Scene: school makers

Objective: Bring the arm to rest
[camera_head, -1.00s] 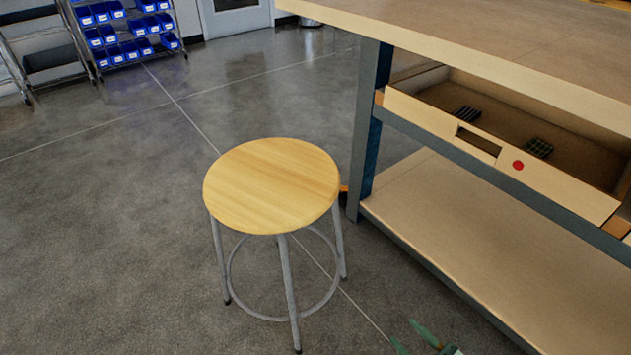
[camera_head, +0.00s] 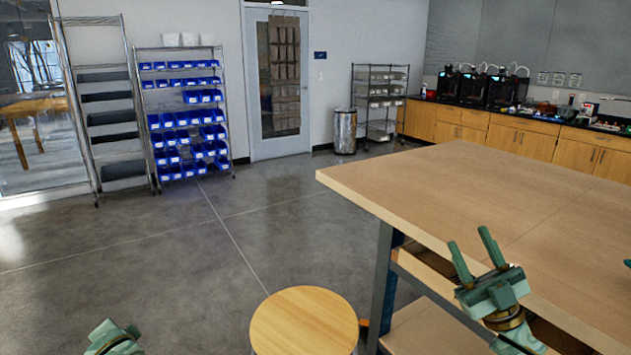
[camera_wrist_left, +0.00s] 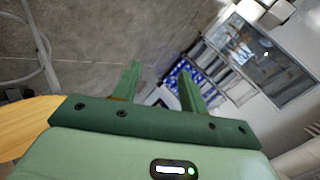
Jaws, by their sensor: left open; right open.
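My right gripper (camera_head: 469,240) is open and empty, its two green fingers raised in front of the wooden workbench (camera_head: 420,185) at the right of the head view. My left gripper shows only in part at the lower left edge of the head view. In the left wrist view its two green fingers (camera_wrist_left: 159,70) stand apart with nothing between them. The floor lies behind them.
A round wooden stool (camera_head: 305,322) stands left of the bench; its seat also shows in the left wrist view (camera_wrist_left: 25,122). A rack of blue bins (camera_head: 185,130), a metal ladder rack (camera_head: 108,110) and a trash can (camera_head: 345,130) stand at the back. Open floor lies between.

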